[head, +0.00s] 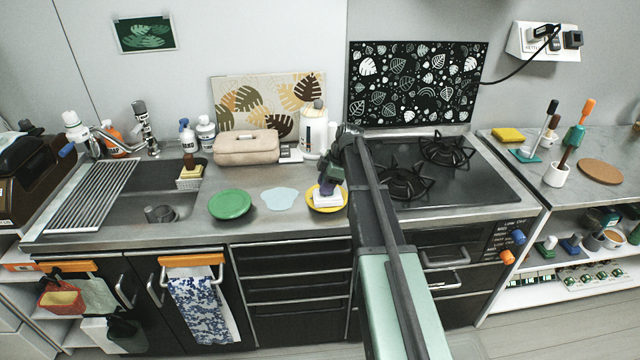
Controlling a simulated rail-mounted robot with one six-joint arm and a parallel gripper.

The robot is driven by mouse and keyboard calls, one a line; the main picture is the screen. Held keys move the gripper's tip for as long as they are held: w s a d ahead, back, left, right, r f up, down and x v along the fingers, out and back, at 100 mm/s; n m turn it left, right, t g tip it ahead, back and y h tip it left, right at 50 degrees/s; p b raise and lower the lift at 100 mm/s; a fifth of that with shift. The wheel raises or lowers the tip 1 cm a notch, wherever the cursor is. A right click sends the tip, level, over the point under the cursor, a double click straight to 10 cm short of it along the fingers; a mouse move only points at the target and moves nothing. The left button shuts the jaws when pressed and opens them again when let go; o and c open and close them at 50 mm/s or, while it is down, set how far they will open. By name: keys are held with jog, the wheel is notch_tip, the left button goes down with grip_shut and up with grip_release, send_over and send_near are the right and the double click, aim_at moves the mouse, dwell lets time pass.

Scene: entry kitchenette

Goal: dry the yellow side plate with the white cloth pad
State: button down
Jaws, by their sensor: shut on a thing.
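The yellow side plate (311,201) lies on the steel counter, just left of the stove. The white cloth pad (327,199) is over the plate and covers much of its middle. A dark purple part shows on top of the pad. My gripper (329,184) points down over the plate and is shut on the pad. The pad appears to touch the plate, but the exact contact is too small to see. My arm hides the counter just right of the plate.
A pale blue patch (281,199) and a green plate (231,204) lie to the left. The sink (150,190) is further left; the stove (455,178) with raised grates is right.

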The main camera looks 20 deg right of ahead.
jog(key=shift+d, duration=0.15)
jog(key=shift+d+f, duration=0.1)
jog(key=shift+d, duration=0.7)
jog(key=shift+w+d, duration=0.35)
jog(key=shift+d, duration=0.2)
notch_tip(320, 180, up, 7)
jog(key=p, duration=0.6)
jog(key=shift+p, duration=0.4)
